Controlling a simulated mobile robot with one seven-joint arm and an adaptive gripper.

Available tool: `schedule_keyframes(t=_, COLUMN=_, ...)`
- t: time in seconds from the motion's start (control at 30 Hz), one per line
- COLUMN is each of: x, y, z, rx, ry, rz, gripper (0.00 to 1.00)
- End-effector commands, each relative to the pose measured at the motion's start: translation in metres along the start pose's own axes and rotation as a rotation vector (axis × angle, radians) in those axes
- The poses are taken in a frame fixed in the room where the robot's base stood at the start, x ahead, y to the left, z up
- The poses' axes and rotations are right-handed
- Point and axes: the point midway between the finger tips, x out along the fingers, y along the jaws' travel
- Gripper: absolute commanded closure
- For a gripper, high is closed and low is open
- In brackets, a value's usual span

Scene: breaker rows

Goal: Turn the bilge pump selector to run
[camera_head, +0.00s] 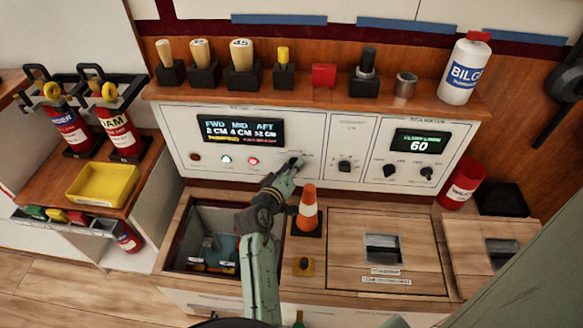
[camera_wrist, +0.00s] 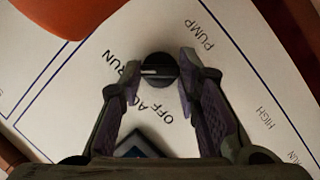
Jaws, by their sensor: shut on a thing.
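The bilge pump selector is a round black knob (camera_wrist: 160,70) on the white panel, with a pale pointer line aimed left in the wrist view. RUN is printed left of the knob, OFF below it, a partly covered word beside OFF, and PUMP at the upper right. My gripper (camera_wrist: 160,74) is shut on the knob, one finger on each side. In the head view my gripper (camera_head: 292,166) reaches the panel (camera_head: 300,130) at its middle, and it mostly hides the knob there.
An orange and white cone (camera_head: 308,214) stands close to the right of my wrist. Other black knobs (camera_head: 345,166) sit further right on the panel. An open hatch (camera_head: 183,270) lies to the left of my arm. Handled blocks line the shelf (camera_head: 215,93) above.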

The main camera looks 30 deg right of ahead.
Motion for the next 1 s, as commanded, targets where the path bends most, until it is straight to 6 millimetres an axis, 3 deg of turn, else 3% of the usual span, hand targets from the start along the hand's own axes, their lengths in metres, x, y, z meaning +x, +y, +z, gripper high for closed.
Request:
schedule_keyframes(t=0.63, x=0.0000, y=0.0001, z=0.0005, rx=0.049, ry=-0.001, rz=-0.021, gripper=0.98)
schedule_keyframes(t=0.67, x=0.0000, y=0.0000, z=0.0005, rx=0.049, ry=-0.001, rz=-0.021, gripper=0.68)
schedule_keyframes(t=0.93, x=0.0000, y=0.0003, z=0.0003, rx=0.048, ry=0.000, rz=-0.020, gripper=0.50)
schedule_keyframes(t=1.0, x=0.0000, y=0.0003, z=0.0003, rx=0.047, ry=0.000, rz=-0.020, gripper=0.50)
